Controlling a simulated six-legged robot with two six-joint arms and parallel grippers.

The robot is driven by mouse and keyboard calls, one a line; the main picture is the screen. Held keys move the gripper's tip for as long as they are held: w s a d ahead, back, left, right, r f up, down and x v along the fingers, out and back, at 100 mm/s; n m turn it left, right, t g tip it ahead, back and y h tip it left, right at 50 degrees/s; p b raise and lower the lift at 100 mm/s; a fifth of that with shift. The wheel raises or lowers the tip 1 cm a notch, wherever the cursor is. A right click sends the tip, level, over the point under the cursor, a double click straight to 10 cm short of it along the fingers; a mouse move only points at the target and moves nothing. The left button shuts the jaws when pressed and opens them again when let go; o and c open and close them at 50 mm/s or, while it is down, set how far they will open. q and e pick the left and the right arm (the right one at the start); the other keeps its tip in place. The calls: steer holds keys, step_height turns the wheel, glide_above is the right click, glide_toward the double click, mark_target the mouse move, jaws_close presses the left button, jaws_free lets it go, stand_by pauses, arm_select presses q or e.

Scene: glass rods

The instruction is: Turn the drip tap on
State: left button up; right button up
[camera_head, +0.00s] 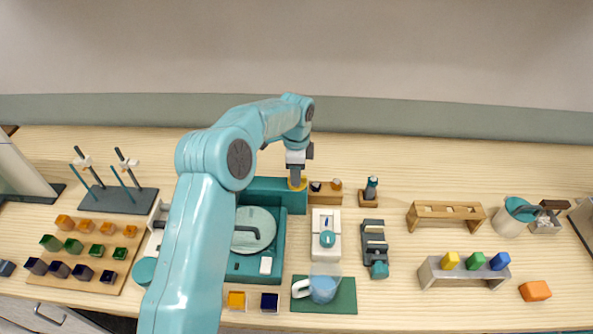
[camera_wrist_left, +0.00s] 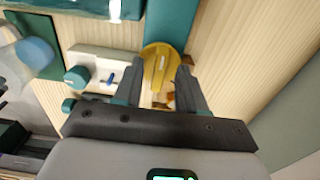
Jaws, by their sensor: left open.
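A round yellow knob with a raised bar across it, which looks like the drip tap's handle (camera_wrist_left: 155,52), sits at the end of a teal block (camera_wrist_left: 172,25). In the head view the yellow knob (camera_head: 297,184) shows just below my left gripper (camera_head: 297,174), partly hidden by it. My left gripper (camera_wrist_left: 160,68) is open in the left wrist view, with one finger on each side of the raised bar. I cannot tell whether the fingers touch it. The teal machine (camera_head: 278,252) with a round grey disc stands in front. My right gripper is not in view.
A wooden block with small bottles (camera_head: 325,198) stands close to the right of the knob. A white device with a teal dial (camera_head: 326,236) and a dark clamp (camera_head: 374,247) stand nearby. A jug (camera_head: 322,289) sits on a green mat. Bare table lies behind.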

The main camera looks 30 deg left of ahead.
arm_select(q)
steer(key=shift+d+f, duration=0.25)
steer(key=shift+d, duration=0.05)
steer(key=shift+w+a+f, duration=0.1)
steer(key=shift+a, duration=0.2)
steer(key=c, duration=0.4)
jaws_close()
